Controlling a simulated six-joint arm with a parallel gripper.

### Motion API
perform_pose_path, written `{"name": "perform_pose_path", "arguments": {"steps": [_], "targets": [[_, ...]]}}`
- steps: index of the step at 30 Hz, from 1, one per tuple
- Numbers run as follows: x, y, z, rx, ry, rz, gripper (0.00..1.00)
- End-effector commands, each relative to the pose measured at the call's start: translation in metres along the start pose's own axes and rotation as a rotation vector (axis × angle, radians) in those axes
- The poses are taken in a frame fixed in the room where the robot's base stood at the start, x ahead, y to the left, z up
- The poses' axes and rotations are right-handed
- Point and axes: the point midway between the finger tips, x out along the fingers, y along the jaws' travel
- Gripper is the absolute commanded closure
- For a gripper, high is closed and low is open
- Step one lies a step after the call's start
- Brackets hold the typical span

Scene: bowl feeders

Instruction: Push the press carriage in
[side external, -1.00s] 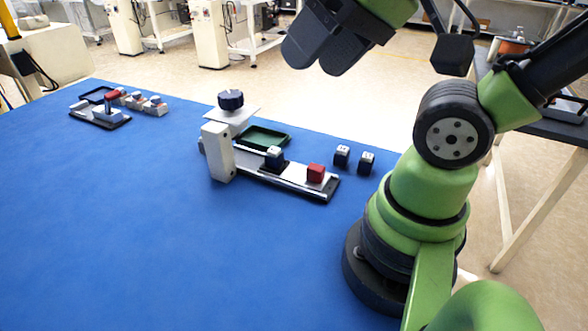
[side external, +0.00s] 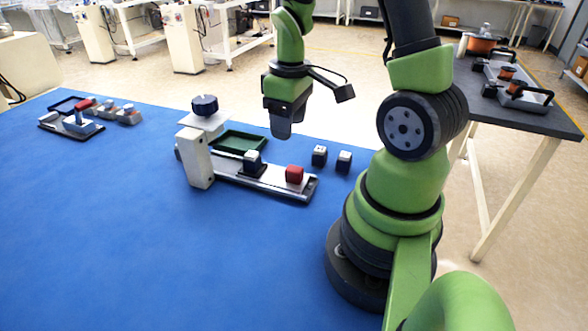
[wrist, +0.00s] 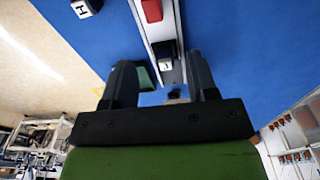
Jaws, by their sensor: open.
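The press has a white upright (side external: 197,162) with a dark blue knob (side external: 204,105) on a pale plate. A pale rail (side external: 274,178) runs from it to the right. The carriage (side external: 251,173) is dark and sits on the rail just outside the upright, bearing a dark cube with a white top (side external: 252,157). A red block (side external: 294,174) stands near the rail's outer end; it also shows in the wrist view (wrist: 152,10). My gripper (side external: 281,133) points down, open and empty, above and behind the rail. In the wrist view its fingers (wrist: 160,65) straddle the view of the cube.
A green tray (side external: 240,136) lies behind the rail. Two loose dark-and-white cubes (side external: 319,155) (side external: 344,161) stand right of it. Another fixture (side external: 72,125) with several small parts sits at far left. The front of the blue table (side external: 150,260) is clear.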

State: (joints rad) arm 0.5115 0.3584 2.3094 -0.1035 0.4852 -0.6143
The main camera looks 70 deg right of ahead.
Motion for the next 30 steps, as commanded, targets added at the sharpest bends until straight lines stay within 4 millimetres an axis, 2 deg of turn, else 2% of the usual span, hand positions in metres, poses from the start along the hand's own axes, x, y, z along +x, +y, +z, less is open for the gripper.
{"name": "perform_pose_path", "arguments": {"steps": [3,11,21,30], "targets": [[0.018,0.009,0.006,-0.026,-0.042,-0.015,0.47],[0.041,0.01,0.009,-0.041,-0.057,-0.022,0.47],[0.097,0.009,0.012,-0.038,-0.057,-0.022,0.47],[0.121,0.009,0.013,-0.039,-0.053,-0.02,0.47]]}}
